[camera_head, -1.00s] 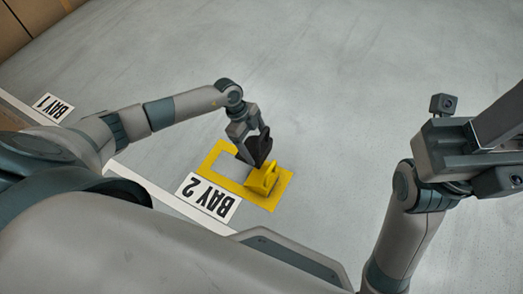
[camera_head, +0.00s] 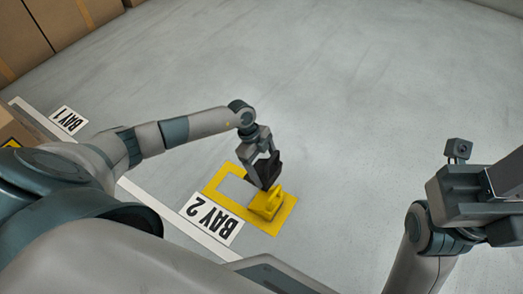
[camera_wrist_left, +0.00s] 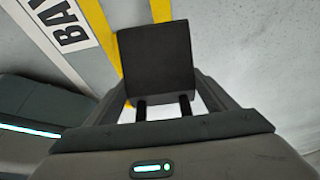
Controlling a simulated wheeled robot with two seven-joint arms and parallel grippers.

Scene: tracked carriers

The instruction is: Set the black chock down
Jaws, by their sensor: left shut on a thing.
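My left gripper (camera_head: 262,163) is shut on the black chock (camera_head: 267,171). The chock is above a yellow floor outline, beside a yellow chock (camera_head: 266,204); I cannot tell whether it touches the floor. In the left wrist view the black chock (camera_wrist_left: 156,58) is a dark block beyond the jaws, with yellow lines behind it. The yellow chock sits on the lower right part of the yellow outline (camera_head: 222,178). My right gripper (camera_head: 487,190) is at the right edge, and its jaws do not show clearly.
A BAY 2 label (camera_head: 211,219) lies beside the outline, along a white floor line (camera_head: 150,203). A BAY 1 label (camera_head: 68,120) is farther left. Cardboard boxes (camera_head: 60,30) stand at the upper left. The grey floor behind and right of the outline is clear.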

